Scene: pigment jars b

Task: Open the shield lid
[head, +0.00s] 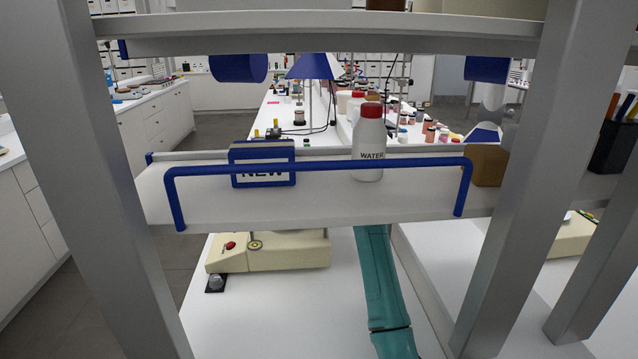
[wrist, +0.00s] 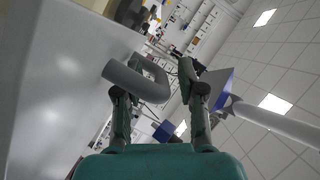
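In the wrist view a grey curved handle (wrist: 154,86) shows between the two fingers of my gripper (wrist: 155,88). The fingers are spread apart. The left finger is close to the handle or touching it, I cannot tell which; a gap shows between the handle and the right finger. A large pale surface (wrist: 60,80) fills the left of the wrist view; I cannot tell whether it is the shield lid. In the head view a beige device (head: 285,252) with a red button stands below the shelf, its upper part hidden. My gripper is not in the head view.
A shelf (head: 320,205) with a blue rail (head: 330,167) crosses the head view, holding a white WATER bottle (head: 369,145) and a blue NEW sign (head: 262,160). Grey posts stand left and right. The white bench (head: 290,310) is clear before the device.

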